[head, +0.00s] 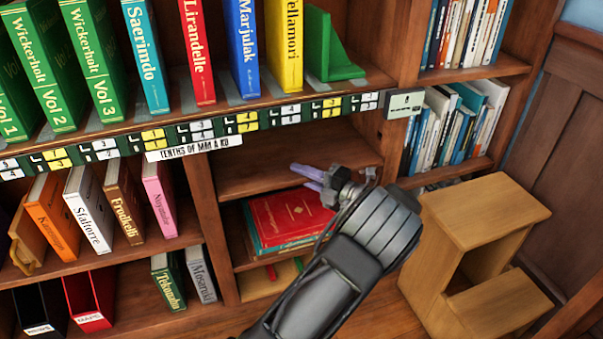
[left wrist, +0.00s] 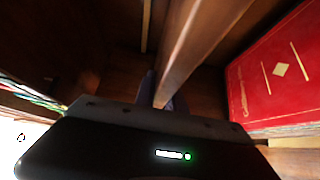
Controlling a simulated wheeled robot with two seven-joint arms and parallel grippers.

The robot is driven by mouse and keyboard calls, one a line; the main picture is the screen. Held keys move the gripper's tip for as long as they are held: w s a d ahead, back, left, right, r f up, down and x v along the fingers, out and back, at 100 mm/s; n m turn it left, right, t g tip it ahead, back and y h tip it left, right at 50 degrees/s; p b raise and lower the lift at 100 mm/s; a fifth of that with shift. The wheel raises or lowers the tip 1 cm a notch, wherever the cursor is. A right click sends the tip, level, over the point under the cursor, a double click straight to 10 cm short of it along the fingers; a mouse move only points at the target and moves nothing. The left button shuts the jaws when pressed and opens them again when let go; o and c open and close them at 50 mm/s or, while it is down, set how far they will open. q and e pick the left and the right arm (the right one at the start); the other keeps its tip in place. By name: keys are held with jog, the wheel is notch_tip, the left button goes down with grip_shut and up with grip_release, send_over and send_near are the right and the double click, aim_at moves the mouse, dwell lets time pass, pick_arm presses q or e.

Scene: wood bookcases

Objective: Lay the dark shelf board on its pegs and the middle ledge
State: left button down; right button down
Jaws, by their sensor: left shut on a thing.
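The dark shelf board (head: 270,155) lies across the narrow bay below the labelled shelf, roughly parallel to that shelf. My left gripper (head: 312,177) is at its front edge, with pale purple fingers shut on it. The left wrist view shows the board edge-on (left wrist: 190,50), running between the fingers (left wrist: 163,92). The pegs and the middle ledge are hidden or too dark to make out, so I cannot tell whether the board rests on them. My right gripper is not in view.
Red books (head: 290,220) lie stacked under the board; a red cover (left wrist: 280,75) is close on the right in the left wrist view. Upright books line the shelf above, with a green bookend (head: 330,55). A wooden step stool (head: 480,210) stands at right.

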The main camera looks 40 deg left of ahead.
pick_arm(q)
jog(key=shift+w+a+f+b, duration=0.1)
jog(key=shift+f+b, duration=0.45)
jog(key=shift+f, duration=0.3)
jog(key=c, duration=1.4)
grip_release()
jog(key=shift+o, duration=0.4)
jog(key=shift+f, duration=0.2)
jog(key=d+p, duration=0.2)
jog(key=d, duration=0.5)
jog(key=shift+d, duration=0.4)
jog(key=shift+r, duration=0.1)
